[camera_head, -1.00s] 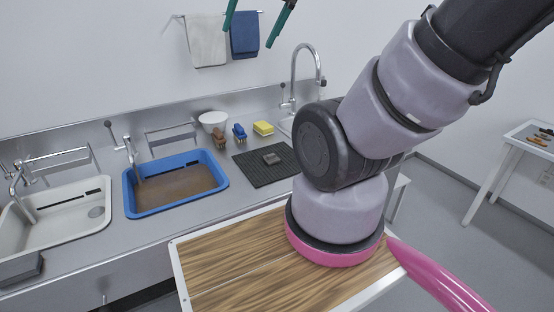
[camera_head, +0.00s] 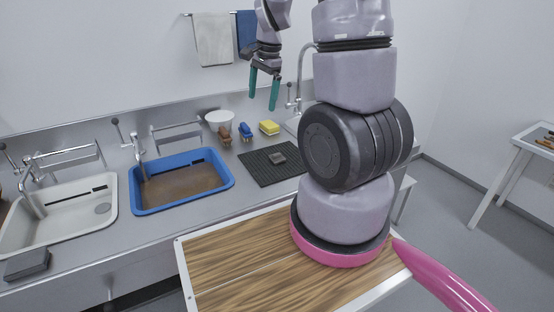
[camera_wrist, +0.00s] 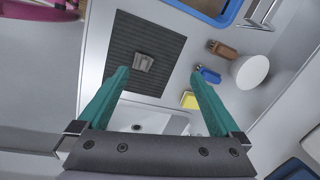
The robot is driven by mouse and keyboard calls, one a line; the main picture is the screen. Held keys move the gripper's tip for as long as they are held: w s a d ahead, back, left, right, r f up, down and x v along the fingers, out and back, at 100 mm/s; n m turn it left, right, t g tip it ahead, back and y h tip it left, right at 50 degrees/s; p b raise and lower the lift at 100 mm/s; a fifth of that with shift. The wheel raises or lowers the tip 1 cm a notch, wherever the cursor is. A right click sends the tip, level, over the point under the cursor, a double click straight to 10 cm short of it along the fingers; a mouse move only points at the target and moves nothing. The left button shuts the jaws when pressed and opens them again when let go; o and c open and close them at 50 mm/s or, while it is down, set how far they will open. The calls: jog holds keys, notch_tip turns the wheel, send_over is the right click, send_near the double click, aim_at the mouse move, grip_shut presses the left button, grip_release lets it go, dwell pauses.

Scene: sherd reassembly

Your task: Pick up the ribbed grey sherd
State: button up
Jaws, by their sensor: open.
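A small grey sherd (camera_head: 277,158) lies on the dark ribbed mat (camera_head: 258,170) on the counter. In the wrist view the sherd (camera_wrist: 144,62) shows as a grey piece with ridges, near the middle of the mat (camera_wrist: 172,80). My gripper (camera_head: 263,104) is open and empty, with two green fingers pointing down. It hangs in the air above the back of the counter, well above the mat. In the wrist view the sherd lies beyond the fingertips (camera_wrist: 158,72), between their lines and slightly left.
Behind the mat stand a white bowl (camera_head: 219,119), a brown brush (camera_head: 225,136), a blue brush (camera_head: 245,131) and a yellow sponge (camera_head: 269,127). A tall tap (camera_head: 299,75) rises at the right. A blue basin (camera_head: 133,190) with brown contents lies left.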

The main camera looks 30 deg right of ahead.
jog(key=w+d+f+m+g+h, duration=0.1)
jog(key=d+f+m+g, duration=0.2)
jog(key=f, duration=0.9)
jog(key=t, duration=0.1)
send_over(276, 154)
jog(key=a, duration=0.1)
jog(key=f, duration=0.4)
jog(key=shift+s+f, duration=0.15)
jog(key=shift+s, duration=0.2)
jog(key=shift+w+d+f, duration=0.1)
jog(key=shift+d+f, duration=0.1)
jog(key=shift+f, duration=1.25)
jog(key=shift+w+d+f, duration=0.1)
jog(key=shift+d+f, duration=0.1)
jog(key=shift+f, duration=1.25)
jog(key=c, duration=1.4)
notch_tip(276, 154, up, 10)
